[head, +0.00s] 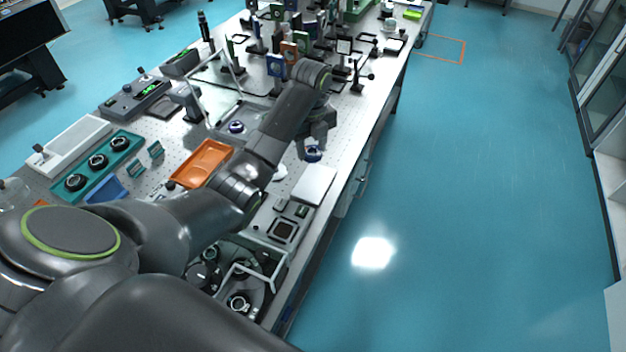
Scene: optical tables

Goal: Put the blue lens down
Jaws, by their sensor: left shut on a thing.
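My left arm reaches from the lower left across the optical table (345,165). My left gripper (313,146) points down near the table's right edge, and its wrist hides most of the jaws. It is shut on a small blue-rimmed lens (313,154). I cannot tell whether this lens touches the tabletop. Another round blue-rimmed piece (236,127) sits in a grey tray left of the arm. My right gripper is not in view.
An orange tray (203,160) and a teal holder (122,146) with black rings lie left of my arm. A pale flat box (314,184) lies just nearer than the gripper. Several optical mounts crowd the far table. A narrow bare strip runs along the right edge.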

